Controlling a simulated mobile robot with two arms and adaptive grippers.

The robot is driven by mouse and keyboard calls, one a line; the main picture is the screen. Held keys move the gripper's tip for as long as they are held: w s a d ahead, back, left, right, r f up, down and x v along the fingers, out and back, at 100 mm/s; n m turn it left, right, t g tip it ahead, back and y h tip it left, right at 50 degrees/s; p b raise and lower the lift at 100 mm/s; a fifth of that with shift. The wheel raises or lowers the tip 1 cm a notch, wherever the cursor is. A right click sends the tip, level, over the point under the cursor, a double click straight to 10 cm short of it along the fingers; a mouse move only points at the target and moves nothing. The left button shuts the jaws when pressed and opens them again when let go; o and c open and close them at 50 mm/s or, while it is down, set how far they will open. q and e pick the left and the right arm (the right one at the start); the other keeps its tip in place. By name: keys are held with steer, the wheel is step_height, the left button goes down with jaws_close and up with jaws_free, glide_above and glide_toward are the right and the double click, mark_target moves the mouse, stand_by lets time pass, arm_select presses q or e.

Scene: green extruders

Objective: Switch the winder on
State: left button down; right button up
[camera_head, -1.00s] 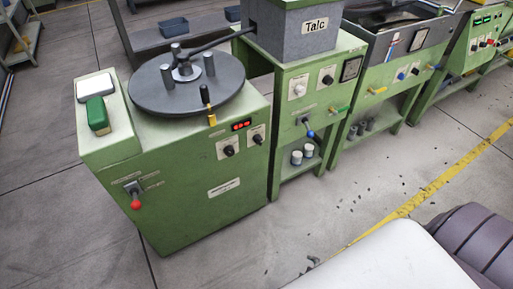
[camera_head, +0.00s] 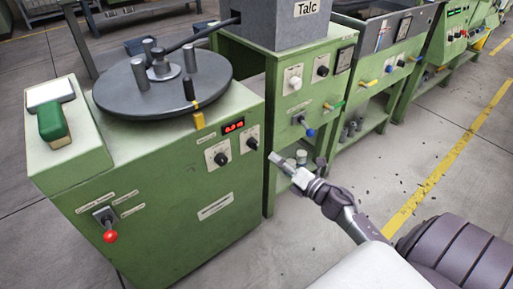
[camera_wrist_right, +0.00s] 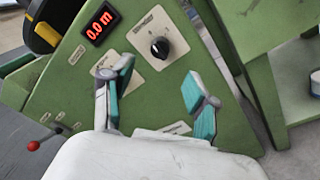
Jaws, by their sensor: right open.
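The winder is the green cabinet (camera_head: 165,215) with a dark round turntable (camera_head: 205,92) on top. Its front has a red display (camera_head: 233,127) and two dark knobs, a left one (camera_head: 220,158) and a right one (camera_head: 252,143). A switch lever with a red ball (camera_head: 110,236) points down at the front's lower left; it also shows in the wrist view (camera_wrist_right: 33,146). My right gripper (camera_head: 282,162) is open and empty, right of the knobs. In the wrist view its teal fingers (camera_wrist_right: 157,76) are spread below one knob (camera_wrist_right: 160,47), and the display reads 0.0 m (camera_wrist_right: 102,22).
A grey talc box (camera_head: 275,32) stands on the neighbouring green stand (camera_head: 290,120) at right. A green and white object (camera_head: 52,122) lies on the cabinet's left top. The floor (camera_head: 345,235) in front is mostly clear, with small dark scraps.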

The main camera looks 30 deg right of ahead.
mark_target(257, 146)
steer(key=w, duration=0.3)
steer(key=w+a, duration=0.1)
steer(key=w, duration=0.5)
steer(key=shift+w+a+b, duration=0.35)
steer(key=shift+w, duration=0.05)
arm_select(q)
steer(key=v, duration=0.3)
arm_select(e)
steer(key=shift+c, duration=0.2)
jaws_close()
